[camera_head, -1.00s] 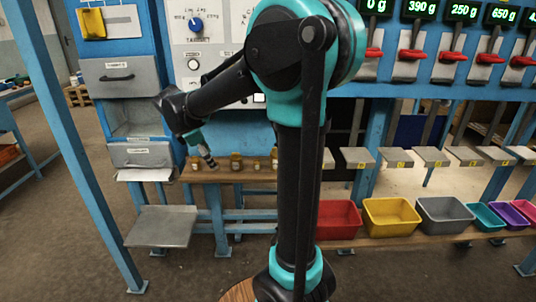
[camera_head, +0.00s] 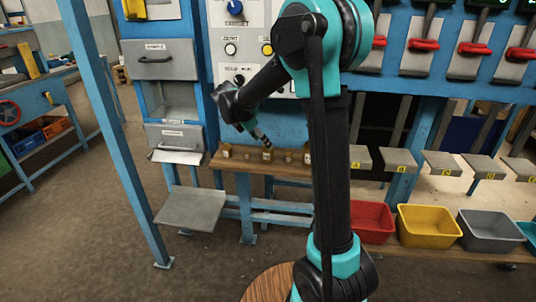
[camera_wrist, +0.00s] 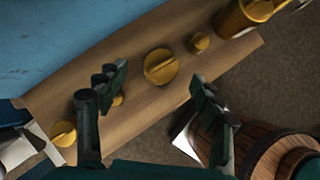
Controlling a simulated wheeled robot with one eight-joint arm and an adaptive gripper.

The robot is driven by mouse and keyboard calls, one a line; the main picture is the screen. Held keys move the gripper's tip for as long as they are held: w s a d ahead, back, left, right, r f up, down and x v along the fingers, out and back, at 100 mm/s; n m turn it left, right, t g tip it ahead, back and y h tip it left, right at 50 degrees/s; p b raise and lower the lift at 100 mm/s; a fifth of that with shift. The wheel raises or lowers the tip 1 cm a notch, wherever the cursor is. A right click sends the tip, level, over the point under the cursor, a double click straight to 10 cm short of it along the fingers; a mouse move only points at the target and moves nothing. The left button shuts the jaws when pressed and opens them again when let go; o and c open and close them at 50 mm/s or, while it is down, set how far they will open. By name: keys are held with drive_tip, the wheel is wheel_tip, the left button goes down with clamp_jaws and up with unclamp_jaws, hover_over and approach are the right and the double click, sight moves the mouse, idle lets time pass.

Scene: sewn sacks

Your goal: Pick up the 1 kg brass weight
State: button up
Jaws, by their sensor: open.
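Several brass weights stand in a row on a narrow wooden shelf (camera_wrist: 85,73). In the wrist view there is a medium weight (camera_wrist: 160,67), a small one (camera_wrist: 199,42) to its right, and a larger, taller one (camera_wrist: 250,14) at the upper right, cut by the edge. Another weight (camera_wrist: 63,133) stands at the left, and a small one (camera_wrist: 117,99) is partly hidden by my left finger. I cannot read which is the 1 kg one. My gripper (camera_wrist: 157,87) is open and empty above the shelf; it also shows in the head view (camera_head: 262,138).
A grey metal plate (camera_head: 192,208) and drawers (camera_head: 160,60) are at the left. Red (camera_head: 371,222), yellow (camera_head: 430,227) and grey bins (camera_head: 488,231) stand at the right. A banded wooden barrel shape (camera_wrist: 250,145) is below right in the wrist view.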

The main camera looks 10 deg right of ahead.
sight(268, 151)
drive_tip(key=shift+s+x, duration=0.2)
drive_tip(key=shift+x, duration=2.85)
drive_tip(key=shift+a+f, duration=0.1)
drive_tip(key=shift+f, duration=0.05)
clamp_jaws()
